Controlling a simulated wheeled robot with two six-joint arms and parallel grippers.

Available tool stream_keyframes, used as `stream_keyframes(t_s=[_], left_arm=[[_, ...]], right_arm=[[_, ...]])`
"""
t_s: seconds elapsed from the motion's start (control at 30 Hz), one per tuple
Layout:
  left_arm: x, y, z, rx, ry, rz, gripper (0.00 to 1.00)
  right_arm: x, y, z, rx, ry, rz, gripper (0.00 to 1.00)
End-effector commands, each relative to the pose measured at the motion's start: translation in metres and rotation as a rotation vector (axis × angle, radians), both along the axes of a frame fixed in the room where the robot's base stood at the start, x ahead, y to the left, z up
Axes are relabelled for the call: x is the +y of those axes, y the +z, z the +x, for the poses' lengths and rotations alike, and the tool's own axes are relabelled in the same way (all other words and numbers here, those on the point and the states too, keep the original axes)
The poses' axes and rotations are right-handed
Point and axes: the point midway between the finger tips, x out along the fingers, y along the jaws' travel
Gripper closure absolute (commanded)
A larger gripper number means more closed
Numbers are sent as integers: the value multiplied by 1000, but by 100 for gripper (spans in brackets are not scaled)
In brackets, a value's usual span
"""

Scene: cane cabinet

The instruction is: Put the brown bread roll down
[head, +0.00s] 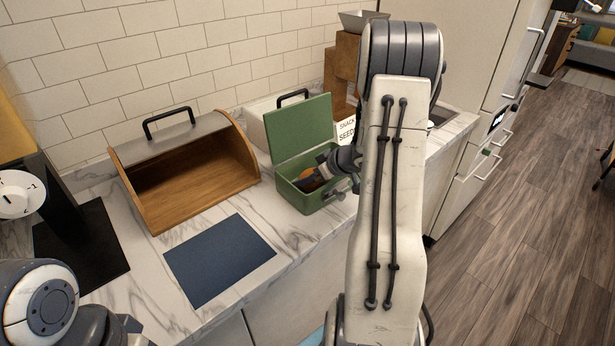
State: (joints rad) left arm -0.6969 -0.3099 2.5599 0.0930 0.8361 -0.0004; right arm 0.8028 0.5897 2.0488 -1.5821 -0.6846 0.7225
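My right arm reaches from the lower right to the open green box (307,203). My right gripper (312,181) points down to the left inside the box. A small orange-brown rounded thing, likely the brown bread roll (311,185), shows at its fingers, low in the box. The fingers and the box wall hide most of it. I cannot tell whether the fingers grip it or whether it touches the box floor. The box's lid stands up at the back. My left arm shows only at the lower left corner; its fingertips are not seen.
A wooden bread bin (185,185) stands open left of the green box. A dark blue mat (219,259) lies in front on the marble counter (140,285). A pale container (258,115), a snack sign (346,131) and wooden boxes (343,60) stand behind. Bare counter surrounds the mat.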

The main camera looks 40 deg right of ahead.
Motion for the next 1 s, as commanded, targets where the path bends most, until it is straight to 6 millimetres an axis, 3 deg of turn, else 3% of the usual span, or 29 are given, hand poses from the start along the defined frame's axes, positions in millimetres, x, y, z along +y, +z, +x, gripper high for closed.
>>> stream_keyframes(t_s=[0.07,0.37,0.8,1.0], left_arm=[[0,0,0,0,0,0,50],[0,1,0,0,0,0,50],[0,17,0,0,0,0,50],[0,22,0,0,0,0,50]], right_arm=[[0,-1,0,0,1,1,0],[0,4,0,-1,0,0,0],[-16,61,-59,-1,-4,-2,0],[-20,79,-80,0,-2,-1,0]])
